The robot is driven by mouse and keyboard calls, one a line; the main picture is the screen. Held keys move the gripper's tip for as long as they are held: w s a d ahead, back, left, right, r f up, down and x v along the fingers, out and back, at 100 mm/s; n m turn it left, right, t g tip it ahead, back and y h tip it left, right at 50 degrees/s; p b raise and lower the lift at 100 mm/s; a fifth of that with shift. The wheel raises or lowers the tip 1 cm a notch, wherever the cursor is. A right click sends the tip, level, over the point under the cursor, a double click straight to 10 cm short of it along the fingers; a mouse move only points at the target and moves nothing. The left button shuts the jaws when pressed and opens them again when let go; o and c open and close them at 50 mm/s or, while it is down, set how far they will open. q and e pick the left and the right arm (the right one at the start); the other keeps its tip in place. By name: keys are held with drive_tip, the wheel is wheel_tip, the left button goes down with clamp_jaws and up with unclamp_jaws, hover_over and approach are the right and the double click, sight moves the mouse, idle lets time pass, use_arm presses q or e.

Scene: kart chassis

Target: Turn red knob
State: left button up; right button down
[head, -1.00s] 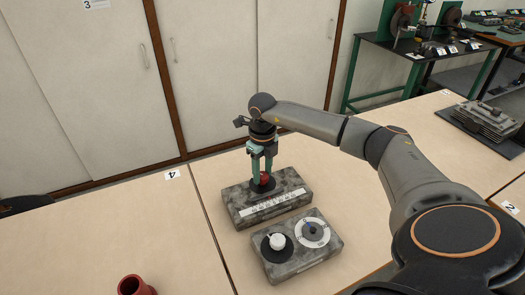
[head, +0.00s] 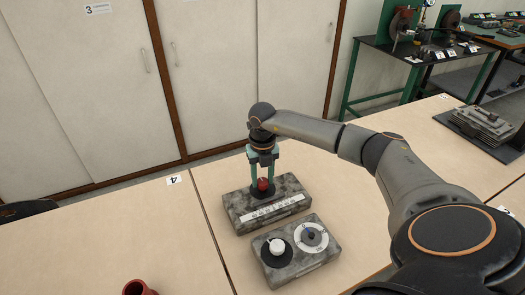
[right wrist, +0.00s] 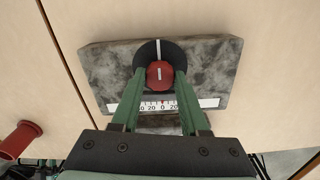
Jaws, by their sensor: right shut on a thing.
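The red knob (head: 263,184) stands on a black disc on top of the rear mottled grey box (head: 238,208). My right gripper (head: 264,187) points straight down, with one finger on each side of the knob, and is shut on it. In the right wrist view the knob (right wrist: 160,74) sits between the green fingertips. A white line shows on its top, and another on the black disc (right wrist: 150,52). A white scale strip (right wrist: 208,103) with numbers runs along the box's edge. My left gripper is not in view.
A red cylindrical part (head: 138,288) stands at the bottom left. Stacked plates (head: 485,122) lie at the right.

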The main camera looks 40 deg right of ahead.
sight(263, 181)
drive_tip(key=shift+c, duration=2)
unclamp_jaws()
wheel_tip(263, 181, up, 13)
drive_tip(key=shift+f, duration=0.2)
